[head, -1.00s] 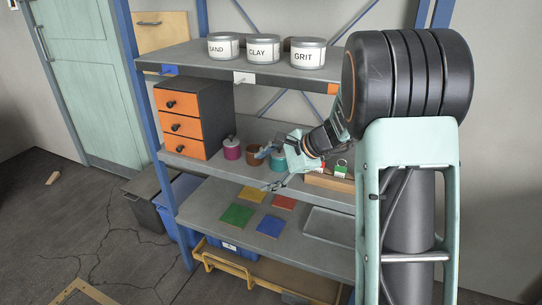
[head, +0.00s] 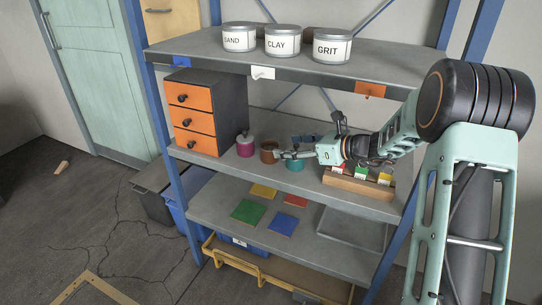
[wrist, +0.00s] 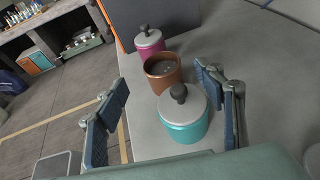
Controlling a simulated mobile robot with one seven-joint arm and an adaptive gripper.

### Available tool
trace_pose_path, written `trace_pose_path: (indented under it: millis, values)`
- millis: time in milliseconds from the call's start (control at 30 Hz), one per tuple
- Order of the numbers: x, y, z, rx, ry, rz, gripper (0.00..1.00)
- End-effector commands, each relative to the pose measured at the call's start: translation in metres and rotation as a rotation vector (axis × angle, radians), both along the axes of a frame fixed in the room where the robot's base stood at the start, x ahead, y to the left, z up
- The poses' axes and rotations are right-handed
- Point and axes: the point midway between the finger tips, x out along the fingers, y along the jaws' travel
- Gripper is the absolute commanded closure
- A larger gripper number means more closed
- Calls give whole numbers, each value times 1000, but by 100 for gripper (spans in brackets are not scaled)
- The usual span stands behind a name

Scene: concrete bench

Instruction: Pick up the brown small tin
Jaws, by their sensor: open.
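The small brown tin (head: 269,152) stands upright on the middle shelf, between a magenta tin (head: 245,145) and a teal tin (head: 294,162). In the wrist view the brown tin (wrist: 162,76) has no lid on it and its inside looks dark grey. The teal tin (wrist: 183,128) has a grey lid with a dark knob and stands nearer the wrist camera. The magenta tin (wrist: 149,42) is lidded and farther off. My gripper (head: 288,149) is open and empty, reaching in from the right above the teal tin. Its blue-padded fingers spread either side of the tins, apart from the brown one.
An orange-drawer cabinet (head: 193,122) stands left of the tins. A wooden rack (head: 357,184) with small coloured items is to the right. The shelf above (head: 205,55) carries tins labelled sand, clay and grit. Coloured squares and a grey tray (head: 350,232) lie below.

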Motion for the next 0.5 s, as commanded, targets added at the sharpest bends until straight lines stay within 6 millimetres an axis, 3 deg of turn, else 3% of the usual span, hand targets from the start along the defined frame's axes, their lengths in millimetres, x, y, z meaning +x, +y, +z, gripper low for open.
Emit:
trace_pose_path:
  millis: [100, 500]
  values:
    - [9, 16, -9, 0, -1, 1, 37]
    - [25, 43, -23, -1, -2, 2, 37]
